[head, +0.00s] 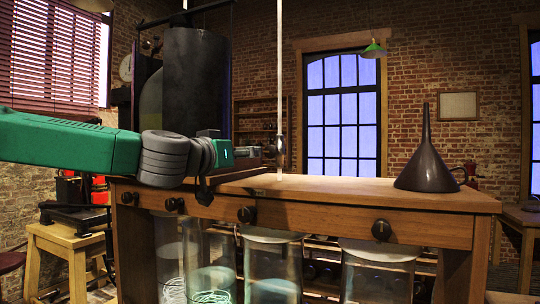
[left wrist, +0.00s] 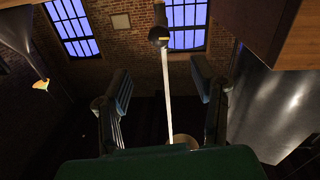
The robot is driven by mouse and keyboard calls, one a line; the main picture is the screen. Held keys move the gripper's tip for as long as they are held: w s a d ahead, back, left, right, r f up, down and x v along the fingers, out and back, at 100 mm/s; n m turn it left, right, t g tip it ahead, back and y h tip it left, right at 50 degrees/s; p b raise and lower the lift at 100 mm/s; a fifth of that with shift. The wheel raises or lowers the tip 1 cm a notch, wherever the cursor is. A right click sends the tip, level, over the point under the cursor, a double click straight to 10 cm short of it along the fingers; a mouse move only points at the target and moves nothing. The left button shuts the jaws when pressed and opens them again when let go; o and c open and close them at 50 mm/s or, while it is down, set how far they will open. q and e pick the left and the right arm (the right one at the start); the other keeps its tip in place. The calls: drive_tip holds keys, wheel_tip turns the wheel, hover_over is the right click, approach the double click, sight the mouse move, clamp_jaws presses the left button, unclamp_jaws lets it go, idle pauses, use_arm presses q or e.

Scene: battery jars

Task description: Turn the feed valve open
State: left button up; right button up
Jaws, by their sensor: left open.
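My left gripper (head: 228,152) is beside the wooden bench top, above its left part. In the left wrist view its two fingers (left wrist: 162,98) stand apart, open and empty. A pale vertical pipe (head: 280,75) with a dark fitting (head: 280,148) stands right of the gripper in the head view. In the left wrist view a pale rod (left wrist: 168,90) with a dark round knob (left wrist: 158,36) shows between the fingers; I see no contact. I cannot tell which part is the feed valve. My right gripper is not in view.
The wooden bench (head: 345,188) has a dark funnel (head: 427,165) at its right end. Glass jars (head: 375,270) stand below it. A dark cylinder (head: 197,85) rises behind my arm. The bench top between pipe and funnel is clear.

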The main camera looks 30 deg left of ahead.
sight(269, 153)
use_arm(q)
drive_tip(key=w+p, duration=0.1)
drive_tip(key=w, duration=1.2)
drive_tip(key=shift+w+d, duration=0.15)
drive_tip(key=shift+w, duration=0.25)
drive_tip(key=shift+c, duration=0.3)
drive_tip(key=c, duration=1.1)
